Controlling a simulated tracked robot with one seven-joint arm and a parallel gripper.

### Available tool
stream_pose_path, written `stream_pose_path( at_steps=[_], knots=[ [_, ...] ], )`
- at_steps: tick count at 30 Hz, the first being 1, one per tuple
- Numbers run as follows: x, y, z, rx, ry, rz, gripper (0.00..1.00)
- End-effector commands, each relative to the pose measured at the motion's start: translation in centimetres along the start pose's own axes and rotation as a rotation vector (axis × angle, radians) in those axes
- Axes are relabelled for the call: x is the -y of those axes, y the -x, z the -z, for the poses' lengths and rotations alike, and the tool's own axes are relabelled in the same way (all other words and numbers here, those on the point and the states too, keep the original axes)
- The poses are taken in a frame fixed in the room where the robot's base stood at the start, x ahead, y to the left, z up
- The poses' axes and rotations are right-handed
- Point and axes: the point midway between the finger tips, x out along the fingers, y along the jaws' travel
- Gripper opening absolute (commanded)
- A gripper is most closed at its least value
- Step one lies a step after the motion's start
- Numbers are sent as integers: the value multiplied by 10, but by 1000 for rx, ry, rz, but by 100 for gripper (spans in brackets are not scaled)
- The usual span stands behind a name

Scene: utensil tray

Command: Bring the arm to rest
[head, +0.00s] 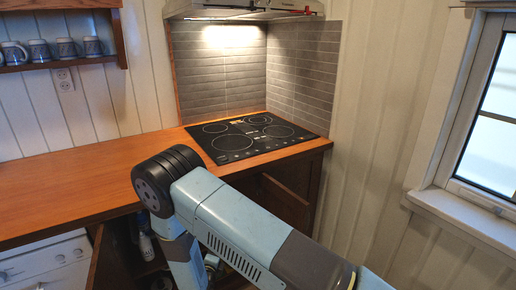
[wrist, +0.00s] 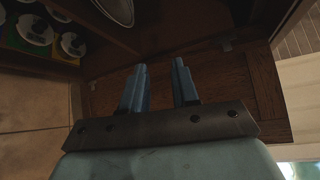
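My gripper (wrist: 160,63) shows in the wrist view with its two blue fingers apart. Nothing is between them, and brown wood shows through the gap. A wooden cabinet panel (wrist: 240,85) lies beyond the fingers; I cannot tell how far off it is. In the head view my blue-grey arm is bent, with its dark elbow raised in front of the counter (head: 60,190). My gripper is hidden in that view.
Below the counter an open cabinet holds a bottle (head: 146,246) and other items. A black cooktop (head: 250,138) sits on the counter. A white appliance (head: 45,264) stands lower left, a window (head: 490,130) right. The wrist view shows shelved containers (wrist: 35,30) and tiled floor (wrist: 35,125).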

Motion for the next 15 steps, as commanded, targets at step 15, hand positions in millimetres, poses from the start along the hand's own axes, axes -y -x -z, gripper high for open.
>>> stream_pose_path(
  at_steps=[15],
  knots=[
    [207,-35,68,-454,-624,196,30]
  ],
)
